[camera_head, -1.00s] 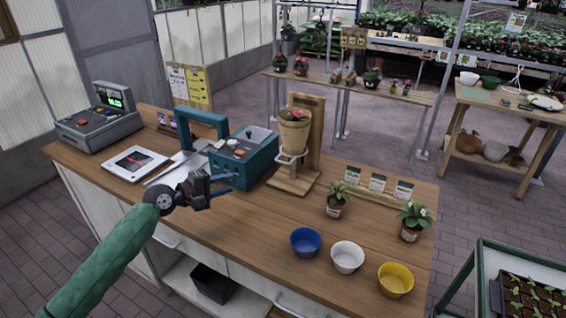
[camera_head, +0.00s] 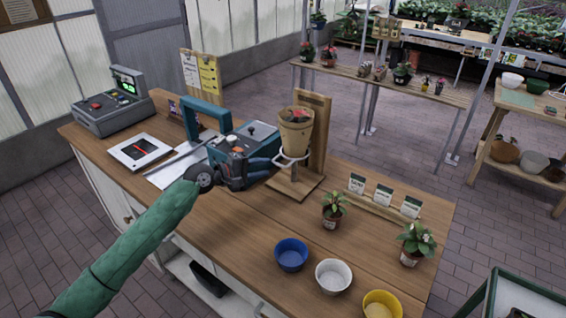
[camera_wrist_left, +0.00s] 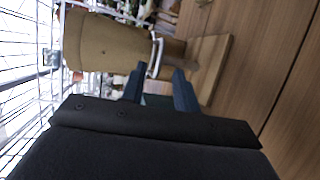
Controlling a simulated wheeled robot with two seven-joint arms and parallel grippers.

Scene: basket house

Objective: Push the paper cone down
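The tan paper cone (camera_head: 295,134) sits upright in a white ring holder (camera_head: 291,158) fixed to a wooden stand (camera_head: 319,137) on the counter. Red and green bits show at its top. My left gripper (camera_head: 276,163) is just left of the cone's lower part, by the ring. In the left wrist view, its two dark fingers (camera_wrist_left: 160,82) are apart, with the ring's white band (camera_wrist_left: 155,57) just beyond the tips. The cone (camera_wrist_left: 102,44) lies sideways in that view. I cannot tell whether the fingers touch the ring. My right gripper is not in view.
A teal machine with a handle (camera_head: 206,114) stands behind my left gripper. Blue (camera_head: 291,256), white (camera_head: 333,277) and yellow (camera_head: 382,306) bowls and two potted plants (camera_head: 333,211) (camera_head: 414,246) are on the right. The counter front (camera_head: 215,212) is clear.

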